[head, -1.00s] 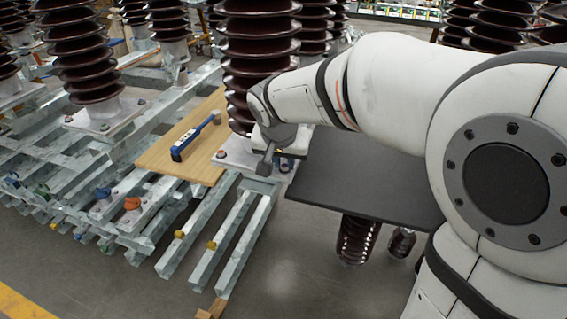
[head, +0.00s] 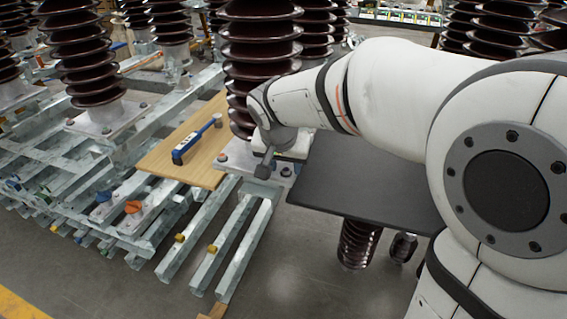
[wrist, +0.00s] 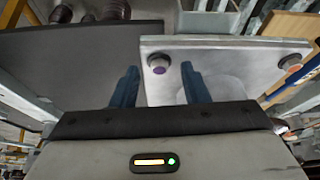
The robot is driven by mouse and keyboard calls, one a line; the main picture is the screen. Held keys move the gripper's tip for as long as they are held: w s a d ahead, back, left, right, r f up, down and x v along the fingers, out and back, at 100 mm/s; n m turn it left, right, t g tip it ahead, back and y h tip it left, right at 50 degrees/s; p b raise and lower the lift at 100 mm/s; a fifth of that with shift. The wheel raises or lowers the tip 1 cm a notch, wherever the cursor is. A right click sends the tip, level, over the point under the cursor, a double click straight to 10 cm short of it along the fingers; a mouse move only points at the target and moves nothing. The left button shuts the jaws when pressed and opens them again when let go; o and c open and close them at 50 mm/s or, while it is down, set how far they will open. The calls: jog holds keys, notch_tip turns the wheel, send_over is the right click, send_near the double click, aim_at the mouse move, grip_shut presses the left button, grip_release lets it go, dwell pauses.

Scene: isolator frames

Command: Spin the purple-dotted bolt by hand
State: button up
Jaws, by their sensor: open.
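My gripper (wrist: 162,73) is open, with one blue finger on each side of the bolt in the picture. I cannot tell whether the fingers reach its head or touch it. In the head view my gripper (head: 264,168) is at the foot of a brown ribbed insulator (head: 258,45), partly hidden by my wrist. The purple dot cannot be made out there.
A dark flat board (head: 365,185) lies beside the plate. A blue tool (head: 195,140) rests on a wooden board (head: 160,157). Galvanised beams (head: 240,245) extend in front.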

jog(key=p+v, duration=0.1)
jog(key=v, duration=0.6)
jog(key=shift+r, duration=0.35)
jog(key=shift+s, duration=0.2)
